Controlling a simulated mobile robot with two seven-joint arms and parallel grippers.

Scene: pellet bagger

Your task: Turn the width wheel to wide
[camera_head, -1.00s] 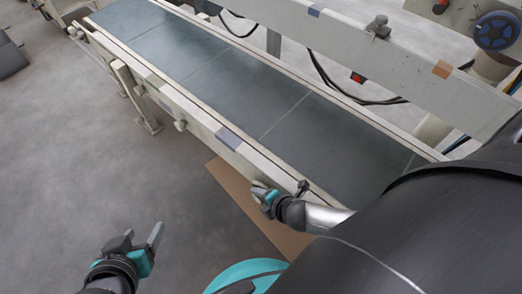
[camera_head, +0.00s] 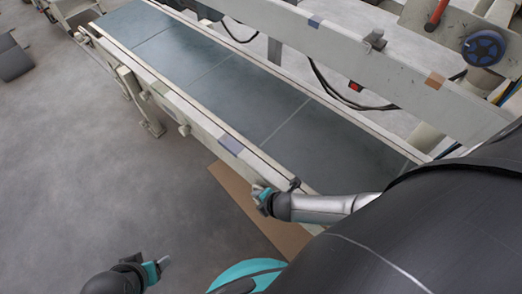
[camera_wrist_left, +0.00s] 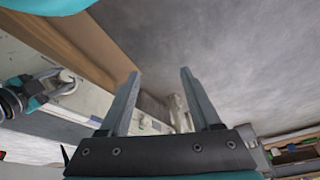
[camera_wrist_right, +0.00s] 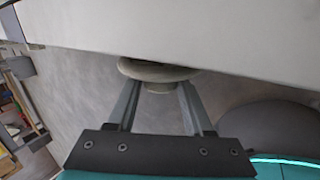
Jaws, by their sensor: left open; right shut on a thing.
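The width wheel is a pale round handwheel (camera_wrist_right: 158,70) with a hub, mounted on the side of the conveyor's pale frame. My right gripper (camera_wrist_right: 158,88) is shut on it, with a finger on either side of the hub in the right wrist view. In the head view my right gripper (camera_head: 258,190) is at the conveyor's near rail and mostly hides the wheel. The left wrist view also shows the wheel (camera_wrist_left: 67,80) at the far left. My left gripper (camera_head: 163,262) is open and empty, low over the floor, away from the wheel. I cannot read the wheel's setting.
The conveyor belt (camera_head: 215,85) runs diagonally between pale rails and is empty. A brown panel (camera_head: 245,200) lies under the near rail. A blue spool (camera_head: 484,47) and black cables are beyond the far rail. The grey floor (camera_head: 90,190) at left is open.

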